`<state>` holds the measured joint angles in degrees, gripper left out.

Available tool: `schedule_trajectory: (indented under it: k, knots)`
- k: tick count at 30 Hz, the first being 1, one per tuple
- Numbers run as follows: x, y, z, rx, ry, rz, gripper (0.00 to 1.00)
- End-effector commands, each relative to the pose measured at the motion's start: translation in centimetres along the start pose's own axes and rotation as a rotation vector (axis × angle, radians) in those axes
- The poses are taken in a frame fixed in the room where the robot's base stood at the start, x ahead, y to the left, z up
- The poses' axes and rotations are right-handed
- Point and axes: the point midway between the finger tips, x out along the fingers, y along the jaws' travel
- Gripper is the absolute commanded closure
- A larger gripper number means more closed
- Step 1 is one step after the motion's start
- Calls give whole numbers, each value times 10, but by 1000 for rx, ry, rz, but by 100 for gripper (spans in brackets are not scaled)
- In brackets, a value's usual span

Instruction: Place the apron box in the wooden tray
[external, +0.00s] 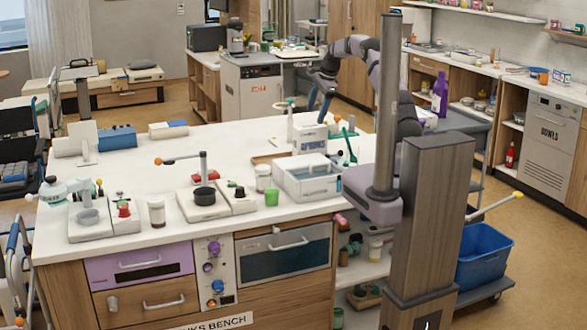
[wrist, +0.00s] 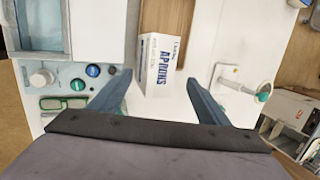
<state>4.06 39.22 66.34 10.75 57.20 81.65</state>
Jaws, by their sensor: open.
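The apron box (external: 309,137) is a white box with blue lettering, standing on the white bench top. In the wrist view the apron box (wrist: 164,65) shows its "APRONS" label, ahead of and between my fingertips. My gripper (external: 319,98) is above the box in the external view, fingers pointing down. In the wrist view my gripper (wrist: 158,79) is open, with nothing held between its two dark blue fingers. The wooden tray (external: 264,159) appears as a flat brown strip on the bench, left of the box. A brown surface adjoins the box in the wrist view; I cannot tell whether it is the tray.
A clear-sided white container (external: 306,178) stands in front of the box. A green-handled item (external: 347,138) is close on its right.

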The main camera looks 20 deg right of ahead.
Motion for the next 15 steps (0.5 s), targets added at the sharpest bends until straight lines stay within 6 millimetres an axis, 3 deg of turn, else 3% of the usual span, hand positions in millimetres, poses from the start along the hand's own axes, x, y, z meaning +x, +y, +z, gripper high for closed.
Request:
schedule_trajectory:
  k: [9, 15]
  knots:
    - [-48, 0, 0, 0, 0, -3, 30]
    - [-61, 0, 0, 0, 0, 0, 30]
